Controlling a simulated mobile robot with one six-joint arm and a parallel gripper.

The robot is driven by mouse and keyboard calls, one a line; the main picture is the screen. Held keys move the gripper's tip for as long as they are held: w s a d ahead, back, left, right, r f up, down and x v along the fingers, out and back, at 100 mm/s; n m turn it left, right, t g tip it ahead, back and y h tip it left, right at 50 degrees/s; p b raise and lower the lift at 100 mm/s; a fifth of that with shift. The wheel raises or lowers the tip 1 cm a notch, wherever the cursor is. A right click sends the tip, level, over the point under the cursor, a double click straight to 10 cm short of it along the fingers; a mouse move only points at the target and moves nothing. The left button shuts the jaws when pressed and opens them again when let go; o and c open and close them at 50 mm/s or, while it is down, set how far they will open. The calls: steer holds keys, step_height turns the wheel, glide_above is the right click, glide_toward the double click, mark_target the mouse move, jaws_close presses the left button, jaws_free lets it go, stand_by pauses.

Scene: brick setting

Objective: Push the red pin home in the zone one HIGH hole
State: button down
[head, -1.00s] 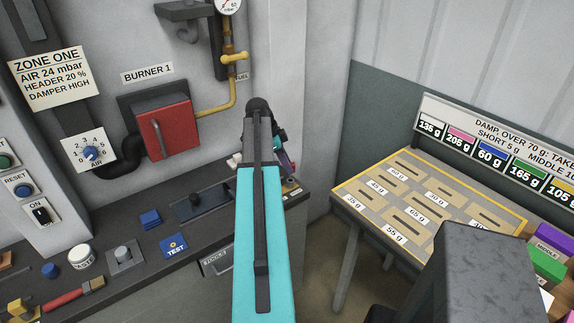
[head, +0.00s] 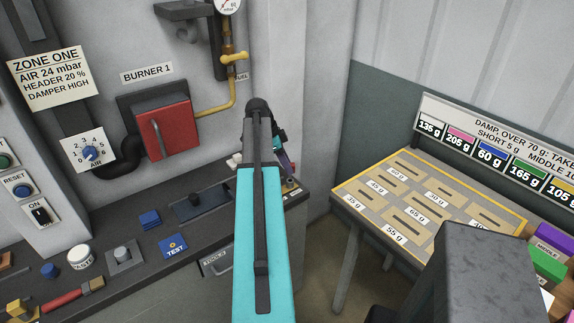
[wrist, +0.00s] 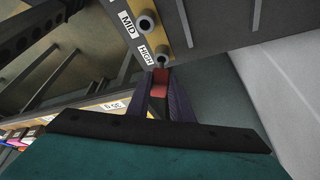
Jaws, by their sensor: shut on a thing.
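The red pin (wrist: 160,79) shows in the wrist view between the dark fingers of my gripper (wrist: 163,93), which is shut on it. The pin's far end points at the socket by the HIGH label (wrist: 147,56). It is right at the mouth of the HIGH hole (wrist: 162,58); I cannot tell how deep it sits. The MID hole (wrist: 146,22) is above it on the same yellow strip and looks empty. In the head view my gripper (head: 284,160) is by the right end of the bench, mostly hidden behind my teal arm. The pin is not clear there.
The red burner box (head: 168,132) and yellow pipe (head: 215,108) are on the wall left of my arm. The bench (head: 110,215) below holds a blue TEST block (head: 173,247) and several small items. A slotted weight table (head: 345,190) stands at right.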

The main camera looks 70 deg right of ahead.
steer(key=shift+f+b, duration=1.1)
steer(key=shift+f, duration=0.9)
steer(key=c, duration=1.1)
jaws_free()
steer(key=shift+r, duration=0.15)
steer(key=shift+r+p, duration=1.35)
steer(key=shift+r, duration=1.55)
